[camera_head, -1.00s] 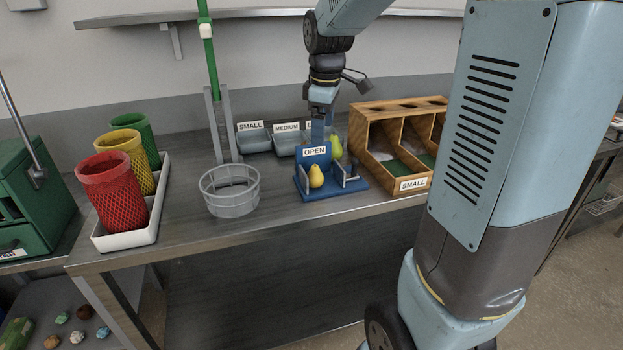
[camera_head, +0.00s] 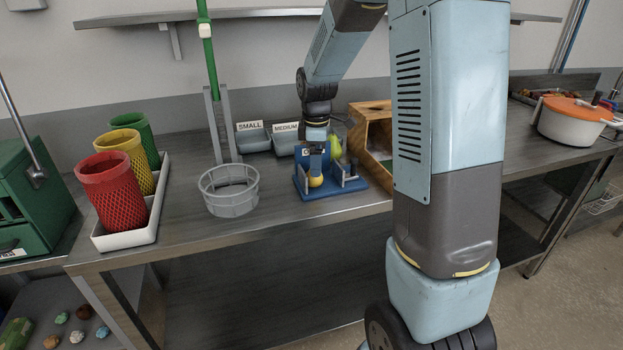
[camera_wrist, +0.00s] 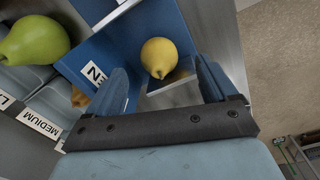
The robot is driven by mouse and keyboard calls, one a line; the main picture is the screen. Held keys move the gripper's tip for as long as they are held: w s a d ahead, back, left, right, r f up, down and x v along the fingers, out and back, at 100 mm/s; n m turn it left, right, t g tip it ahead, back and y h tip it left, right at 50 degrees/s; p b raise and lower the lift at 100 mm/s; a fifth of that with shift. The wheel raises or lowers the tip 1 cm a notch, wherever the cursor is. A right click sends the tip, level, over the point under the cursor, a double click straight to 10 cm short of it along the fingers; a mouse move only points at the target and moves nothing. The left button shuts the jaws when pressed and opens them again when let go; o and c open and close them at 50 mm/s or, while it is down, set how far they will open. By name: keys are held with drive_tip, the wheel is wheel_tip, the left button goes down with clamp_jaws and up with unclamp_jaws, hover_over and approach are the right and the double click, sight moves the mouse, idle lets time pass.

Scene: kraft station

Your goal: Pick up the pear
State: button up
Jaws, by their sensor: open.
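A yellow pear (camera_head: 316,181) sits in the blue stand (camera_head: 335,191), at its front. In the wrist view the yellow pear (camera_wrist: 159,57) lies between and just beyond my two open fingertips. My gripper (camera_head: 316,163) hangs over the stand in the head view, in front of its sign and partly covering it. In the wrist view my gripper (camera_wrist: 165,78) is empty. A larger green pear (camera_head: 335,147) stands behind the stand; it also shows in the wrist view (camera_wrist: 33,40). A small orange-yellow piece beside the stand's sign is mostly hidden.
Grey bins marked SMALL (camera_head: 253,137) and MEDIUM (camera_head: 285,141) stand behind. A wooden divided box (camera_head: 358,124) is close on the right, partly hidden by my arm. A round mesh basket (camera_head: 229,191) stands to the left, with red, yellow and green cups beyond.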

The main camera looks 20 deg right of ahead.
drive_tip(key=shift+w+f, duration=0.2)
drive_tip(key=shift+f, duration=1.25)
drive_tip(key=shift+w+f, duration=0.15)
drive_tip(key=shift+f, duration=1.3)
drive_tip(key=shift+c, duration=0.4)
drive_tip(key=shift+r, duration=0.1)
drive_tip(key=c, duration=1.2)
